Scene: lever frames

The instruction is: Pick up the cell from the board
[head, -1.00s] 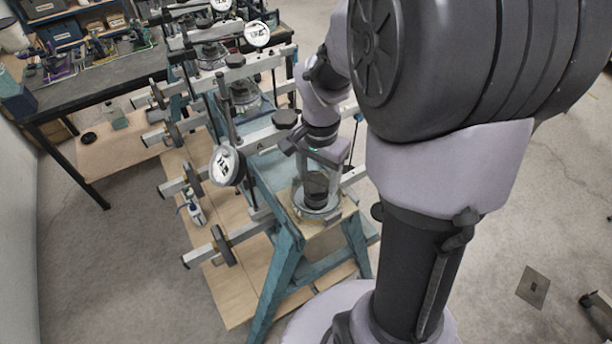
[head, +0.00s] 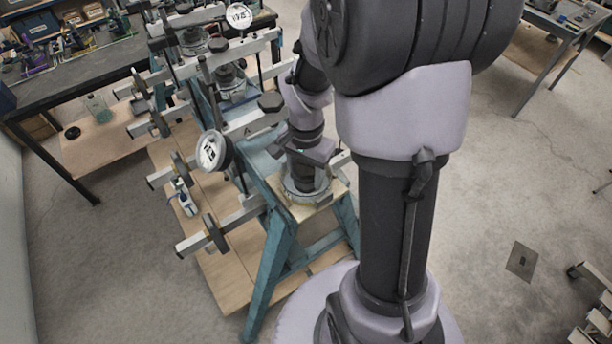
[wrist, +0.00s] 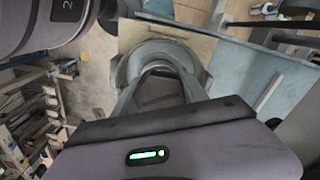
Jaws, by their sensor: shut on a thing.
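The cell (head: 307,195) is a round, grey, ring-shaped body with a dark middle. It sits upright at the small wooden board (head: 338,188) on top of the teal stand. My gripper (head: 304,180) is directly above it, pointing down, and is shut on it. In the wrist view, the cell's grey rim (wrist: 150,50) shows beyond my gripper (wrist: 158,88), with the board (wrist: 203,45) around it. My gripper hides much of the cell's middle. I cannot tell whether its underside touches the board.
A lever arm with a white dial (head: 212,151) stands just left of the cell. More lever frames (head: 228,80) stand behind it. A white bottle (head: 184,199) stands on the lower wooden base (head: 228,285).

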